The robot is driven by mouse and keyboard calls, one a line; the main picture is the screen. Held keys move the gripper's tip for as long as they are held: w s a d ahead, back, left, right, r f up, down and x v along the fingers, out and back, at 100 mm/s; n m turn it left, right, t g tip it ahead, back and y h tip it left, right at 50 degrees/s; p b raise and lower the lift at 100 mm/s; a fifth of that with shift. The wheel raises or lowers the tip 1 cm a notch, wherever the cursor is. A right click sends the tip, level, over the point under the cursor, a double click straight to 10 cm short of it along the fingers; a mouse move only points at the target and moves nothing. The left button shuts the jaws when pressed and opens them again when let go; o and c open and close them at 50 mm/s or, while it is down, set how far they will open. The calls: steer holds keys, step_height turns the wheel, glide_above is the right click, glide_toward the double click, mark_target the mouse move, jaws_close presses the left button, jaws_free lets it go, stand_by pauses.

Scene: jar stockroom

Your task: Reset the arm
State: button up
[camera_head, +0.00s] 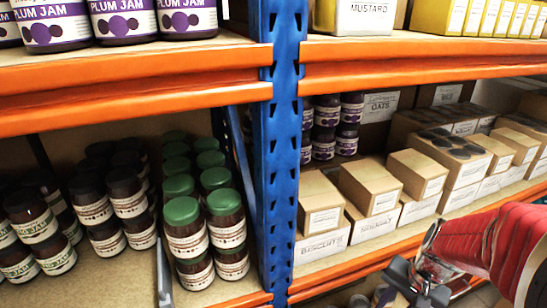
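My arm (515,245), with a red sleeve, enters from the right edge at the lower right. My gripper (418,285) hangs at its end, low in the picture, in front of the lower orange shelf beam (360,262). Grey gripper parts show, but the fingertips are partly cut off by the bottom edge, so I cannot tell whether they are open or shut. I see no object held in it.
A blue upright post (278,150) divides the rack. Green-lidded jars (182,213) and dark-lidded jam jars (35,212) fill the lower left shelf. Cardboard boxes (370,185) line the lower right shelf. Plum jam jars (122,22) and a mustard box (365,18) stand above.

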steer(key=s+a+r+n+t+h, duration=0.1)
steer(key=s+a+r+n+t, duration=0.1)
steer(key=a+r, duration=0.4)
steer(key=s+a+r+n+t, duration=0.2)
steer(key=s+a+r+n, duration=0.2)
steer(key=r, duration=0.6)
steer(key=shift+a+r+n+t+h, duration=0.4)
steer(key=shift+a+n, duration=0.65)
steer(key=shift+n, duration=0.15)
